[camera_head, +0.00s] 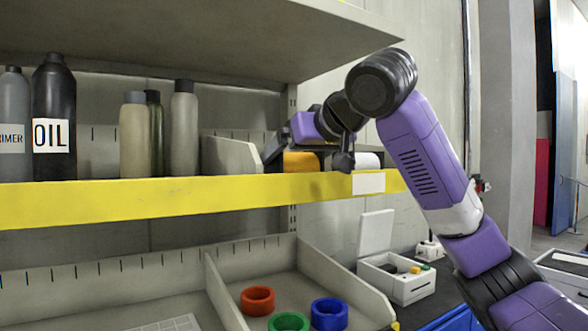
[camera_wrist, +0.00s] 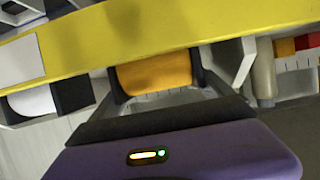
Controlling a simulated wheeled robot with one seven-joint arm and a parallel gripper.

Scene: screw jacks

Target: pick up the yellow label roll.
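The yellow label roll (camera_head: 300,162) is orange-yellow and stands on the shelf behind its yellow front edge, which hides its lower part in the head view. In the wrist view the roll (camera_wrist: 154,75) lies straight ahead between dark fingers. My gripper (camera_wrist: 158,85) is open, with one finger on each side of the roll and close to it. Whether the fingers touch it is hard to see. In the head view my gripper (camera_head: 300,150) is at the roll, partly hidden by my wrist.
A white roll (camera_head: 367,161) stands to the right. A grey divider (camera_head: 230,157) and several bottles, including a black OIL bottle (camera_head: 54,110), are on the left. An upper shelf (camera_head: 200,35) hangs above. Red, green and blue rings (camera_head: 329,314) lie in the bin below.

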